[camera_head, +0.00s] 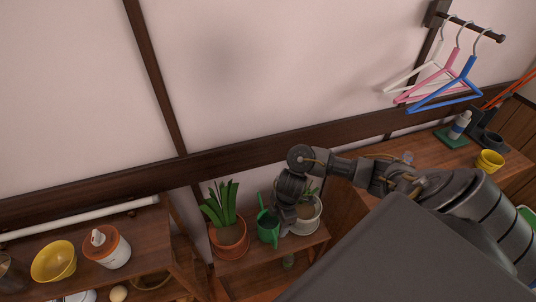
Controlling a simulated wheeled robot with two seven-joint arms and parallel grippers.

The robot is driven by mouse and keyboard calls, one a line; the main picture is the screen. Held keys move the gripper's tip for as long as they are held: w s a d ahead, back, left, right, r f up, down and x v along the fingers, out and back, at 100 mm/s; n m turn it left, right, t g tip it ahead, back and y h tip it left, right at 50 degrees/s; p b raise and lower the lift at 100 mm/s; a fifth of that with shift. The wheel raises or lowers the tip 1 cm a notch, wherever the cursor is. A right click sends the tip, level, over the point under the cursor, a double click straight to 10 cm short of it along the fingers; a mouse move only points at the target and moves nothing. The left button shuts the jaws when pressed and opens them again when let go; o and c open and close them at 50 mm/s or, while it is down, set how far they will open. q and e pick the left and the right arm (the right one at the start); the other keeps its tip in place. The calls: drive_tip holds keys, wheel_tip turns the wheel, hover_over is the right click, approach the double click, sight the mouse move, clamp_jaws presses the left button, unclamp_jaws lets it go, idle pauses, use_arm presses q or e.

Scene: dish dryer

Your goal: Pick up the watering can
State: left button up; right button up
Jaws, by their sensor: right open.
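A green watering can (268,232) stands on a low wooden shelf in the lower middle of the head view, with a thin green part rising at its upper left. My right gripper (286,226) comes down from the upper right beside the can's right side. It is open, and its fingers are small and dark. I cannot tell whether they touch the can or reach around its handle. My left gripper is not in view.
A terracotta pot with a leafy plant (229,236) stands left of the can. A pale pot (309,219) stands close behind my gripper on the right. A yellow bowl (54,262) and a white-and-orange container (107,247) stand on the left counter.

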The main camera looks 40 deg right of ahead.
drive_tip(key=b, duration=0.1)
hover_over(278, 226)
drive_tip(key=s+a, duration=0.2)
wheel_tip(278, 226, down, 5)
drive_tip(key=shift+r, duration=0.1)
drive_tip(key=shift+a+f+b, duration=0.15)
drive_tip(key=shift+a+f, duration=0.05)
drive_tip(key=shift+f, duration=0.75)
drive_tip(key=shift+a+f+b, duration=0.15)
drive_tip(key=shift+f, duration=0.8)
drive_tip(key=shift+a+f+b, duration=0.15)
drive_tip(key=shift+a+f, duration=0.05)
drive_tip(key=shift+f, duration=0.75)
drive_tip(key=c, duration=1.4)
drive_tip(key=shift+c, duration=0.2)
drive_tip(key=shift+w+r, duration=0.1)
drive_tip(key=shift+r, duration=0.1)
